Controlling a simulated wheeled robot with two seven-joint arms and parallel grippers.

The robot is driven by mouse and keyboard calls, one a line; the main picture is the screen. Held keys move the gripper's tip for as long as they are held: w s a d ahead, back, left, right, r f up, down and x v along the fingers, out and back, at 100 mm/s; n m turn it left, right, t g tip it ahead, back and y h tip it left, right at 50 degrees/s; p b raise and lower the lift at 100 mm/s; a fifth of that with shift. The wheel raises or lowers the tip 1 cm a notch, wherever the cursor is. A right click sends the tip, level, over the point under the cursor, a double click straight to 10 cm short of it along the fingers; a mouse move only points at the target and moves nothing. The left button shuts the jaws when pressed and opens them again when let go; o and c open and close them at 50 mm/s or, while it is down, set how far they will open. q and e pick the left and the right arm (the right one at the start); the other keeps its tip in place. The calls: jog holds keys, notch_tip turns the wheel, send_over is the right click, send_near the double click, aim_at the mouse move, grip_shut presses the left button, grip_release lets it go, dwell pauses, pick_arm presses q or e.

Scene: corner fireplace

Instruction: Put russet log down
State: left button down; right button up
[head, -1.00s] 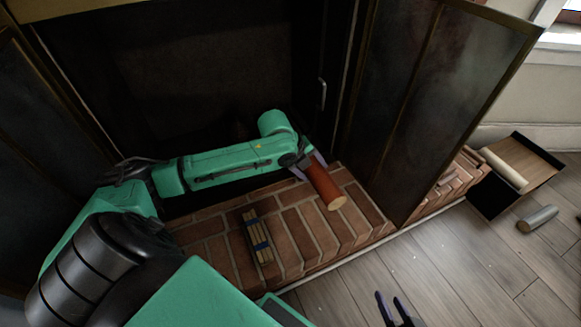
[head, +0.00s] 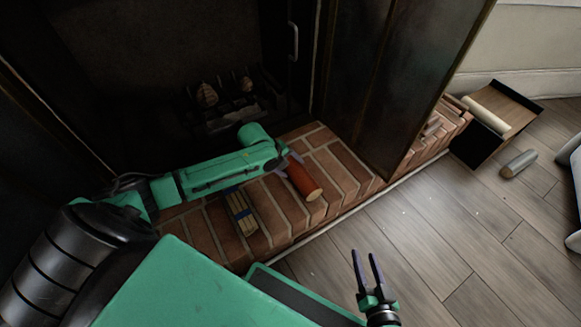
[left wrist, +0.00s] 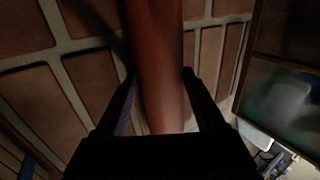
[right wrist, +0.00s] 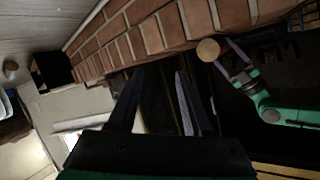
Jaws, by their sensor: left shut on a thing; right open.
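The russet log (head: 306,184) is a reddish-brown cylinder with a pale cut end. My left gripper (head: 284,164) is shut on it, over the brick hearth (head: 338,171). In the left wrist view the log (left wrist: 158,60) runs between the two fingers, with bricks behind it. Its pale round end (right wrist: 208,49) also shows in the right wrist view. I cannot tell whether the log touches the bricks. My right gripper (head: 365,254) is open and empty, over the wooden floor in front of the hearth.
A strapped bundle of sticks (head: 241,212) lies on the hearth left of the log. An open dark door panel (head: 405,90) stands right of it. A grate (head: 230,108) sits inside the fireplace. A box (head: 527,101) with a pale log and a grey cylinder (head: 518,163) are at right.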

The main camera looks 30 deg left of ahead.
pick_arm(q)
jog(key=shift+c, duration=1.4)
grip_release()
pick_arm(e)
notch_tip(320, 180, up, 9)
jog(key=d+n+g+p, duration=0.1)
jog(key=g+p, duration=0.1)
jog(key=p, duration=0.7)
pick_arm(q)
jog(key=p+v, duration=0.5)
jog(key=v, duration=0.7)
jog(key=shift+p, duration=0.3)
pick_arm(e)
jog(key=s+d+r+g+h, duration=0.2)
jog(key=d+g+h, duration=0.1)
jog(key=d, duration=0.3)
jog(key=s+d+r+g+h, duration=0.2)
jog(key=s+d+r+g, duration=0.1)
jog(key=d+g, duration=0.2)
jog(key=shift+s+d+h, duration=0.25)
jog(key=shift+d+h, duration=0.15)
jog(key=shift+d, duration=0.7)
